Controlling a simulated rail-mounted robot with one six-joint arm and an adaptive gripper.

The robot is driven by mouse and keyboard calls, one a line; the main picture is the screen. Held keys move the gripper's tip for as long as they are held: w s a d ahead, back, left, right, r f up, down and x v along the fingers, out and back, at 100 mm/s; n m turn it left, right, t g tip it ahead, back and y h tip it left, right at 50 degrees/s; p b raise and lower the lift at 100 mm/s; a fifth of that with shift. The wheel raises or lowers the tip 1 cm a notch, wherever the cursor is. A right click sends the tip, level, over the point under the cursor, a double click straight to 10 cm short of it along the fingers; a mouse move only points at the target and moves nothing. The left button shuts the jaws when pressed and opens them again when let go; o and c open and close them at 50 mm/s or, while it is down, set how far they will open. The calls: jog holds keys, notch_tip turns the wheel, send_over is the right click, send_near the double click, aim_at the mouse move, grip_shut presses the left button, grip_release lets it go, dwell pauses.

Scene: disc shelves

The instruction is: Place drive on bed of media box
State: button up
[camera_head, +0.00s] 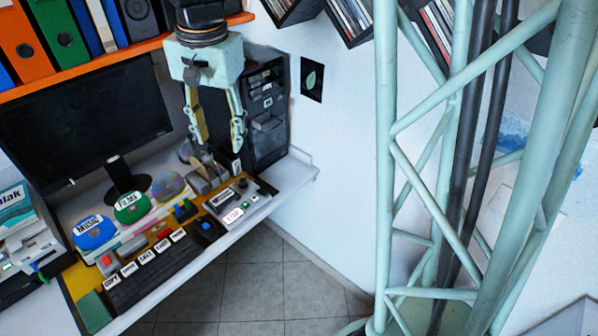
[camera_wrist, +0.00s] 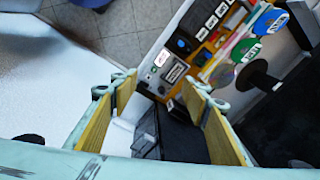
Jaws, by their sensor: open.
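My gripper (camera_head: 220,146) is open and empty, hanging above the right end of the desk in front of the black tower. Its two fingers also show in the wrist view (camera_wrist: 162,90), spread apart with nothing between their tips. A grey and black box with a white label (camera_head: 235,207) sits on the desk below the fingers and may be the media box. It shows beyond the fingertips in the wrist view (camera_wrist: 172,72). A small dark blue-black item (camera_head: 208,229) lies just left of that box. I cannot tell for sure which item is the drive.
A black computer tower (camera_head: 266,115) stands at the desk's right back. A shelf with binders (camera_head: 62,38) hangs above. The desk's right corner (camera_head: 292,174) is clear.

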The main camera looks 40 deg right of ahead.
jog(key=s+r+n+t, duration=0.1)
jog(key=s+r+n, duration=0.3)
jog(key=s+r, duration=0.7)
jog(key=s+n+t, duration=0.1)
jog(key=s+n, duration=0.4)
jog(key=s, duration=1.6)
jog(key=shift+r+n, duration=0.25)
jog(key=shift+n, duration=0.15)
jog(key=shift+w, duration=0.1)
jog(key=shift+d+r+t, duration=0.1)
jog(key=shift+t, duration=0.2)
